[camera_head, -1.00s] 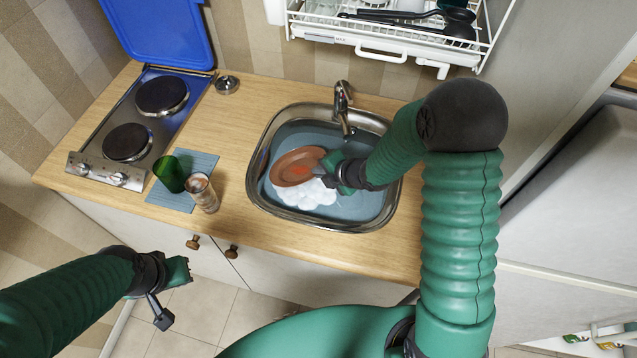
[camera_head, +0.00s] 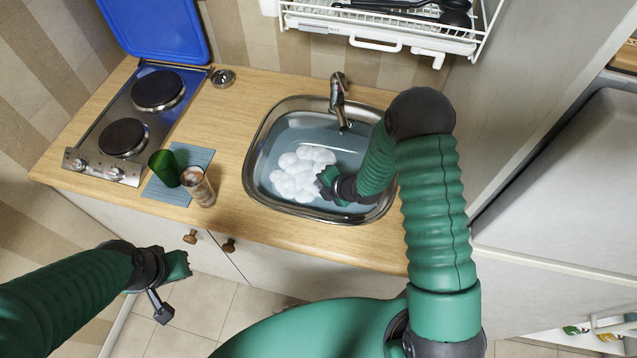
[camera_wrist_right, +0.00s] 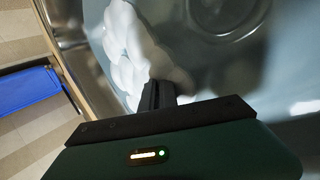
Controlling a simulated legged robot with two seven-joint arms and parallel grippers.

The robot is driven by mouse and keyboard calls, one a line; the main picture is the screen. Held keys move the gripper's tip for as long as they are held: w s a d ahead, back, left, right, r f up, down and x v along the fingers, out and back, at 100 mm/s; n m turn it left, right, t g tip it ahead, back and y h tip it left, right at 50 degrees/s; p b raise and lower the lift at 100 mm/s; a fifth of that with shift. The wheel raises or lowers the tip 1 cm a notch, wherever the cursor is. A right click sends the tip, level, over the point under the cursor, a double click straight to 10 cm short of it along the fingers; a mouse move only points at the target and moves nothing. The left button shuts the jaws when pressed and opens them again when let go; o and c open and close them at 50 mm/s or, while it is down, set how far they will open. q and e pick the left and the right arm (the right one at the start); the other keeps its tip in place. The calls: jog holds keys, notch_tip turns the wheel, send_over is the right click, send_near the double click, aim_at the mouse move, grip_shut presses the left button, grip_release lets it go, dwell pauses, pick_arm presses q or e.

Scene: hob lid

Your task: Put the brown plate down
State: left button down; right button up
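The brown plate is not visible in either view now. White foam (camera_head: 301,168) floats on the water in the sink (camera_head: 352,150), and anything under it is hidden. My right gripper (camera_head: 324,181) is low in the sink at the right edge of the foam. In the right wrist view its dark fingers (camera_wrist_right: 163,92) appear close together against the foam (camera_wrist_right: 130,50), and no plate shows between them; their tips are partly unclear. My left gripper (camera_head: 182,266) is in front of the counter, away from the sink, and its finger opening cannot be made out.
A tap (camera_head: 339,98) rises behind the sink, below a dish rack (camera_head: 385,30).

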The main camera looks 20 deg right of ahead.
jog(key=o, duration=0.4)
jog(key=shift+o, duration=0.2)
jog(key=s+d+r+m+g+h, duration=0.2)
jog(key=s+d+r+m+h, duration=0.25)
jog(key=s+r+m, duration=0.75)
jog(key=s+a+r+m+g+y, duration=0.1)
jog(key=s+a+r+m+g, duration=0.2)
jog(key=s+m, duration=0.5)
jog(key=a+r+m, duration=0.1)
jog(key=m, duration=0.2)
jog(key=shift+d+r, duration=0.1)
jog(key=shift+d, duration=0.05)
